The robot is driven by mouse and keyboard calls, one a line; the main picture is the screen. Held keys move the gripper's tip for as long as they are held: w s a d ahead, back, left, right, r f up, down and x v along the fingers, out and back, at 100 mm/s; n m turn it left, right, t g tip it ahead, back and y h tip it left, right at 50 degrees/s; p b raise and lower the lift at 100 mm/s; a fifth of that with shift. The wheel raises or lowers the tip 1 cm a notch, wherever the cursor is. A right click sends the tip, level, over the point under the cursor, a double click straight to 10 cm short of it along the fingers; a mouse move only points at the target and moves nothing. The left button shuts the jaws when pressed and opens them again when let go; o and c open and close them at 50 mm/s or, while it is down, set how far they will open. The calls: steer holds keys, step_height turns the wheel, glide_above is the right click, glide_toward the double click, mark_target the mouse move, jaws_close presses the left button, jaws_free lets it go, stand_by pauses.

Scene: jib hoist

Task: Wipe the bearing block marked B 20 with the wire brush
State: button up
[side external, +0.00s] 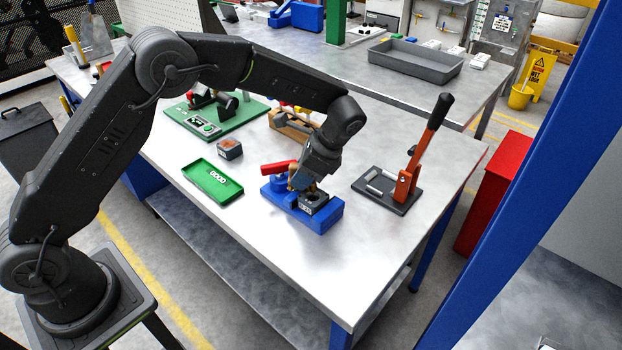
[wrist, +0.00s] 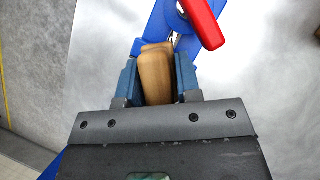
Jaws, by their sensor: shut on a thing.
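My gripper (side external: 303,180) is low over the blue fixture (side external: 326,219) on the steel bench. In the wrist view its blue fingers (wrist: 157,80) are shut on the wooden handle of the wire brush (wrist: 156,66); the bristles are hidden. A dark grey bearing block (side external: 318,206) sits in the blue fixture, just beside and below the gripper. Whether the brush touches it cannot be told. A second block (side external: 229,149) with a rusty brown top stands on the bench to the left. No B 20 marking is readable on either.
The fixture's red handle (side external: 278,168) sticks out to the left, and it shows in the wrist view (wrist: 204,22). A green tray marked GOOD (side external: 213,183) lies to the left. A lever press (side external: 405,185) stands to the right. The bench front is clear.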

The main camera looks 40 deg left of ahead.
steer(key=shift+d+r, duration=0.1)
steer(key=shift+r, duration=3.9)
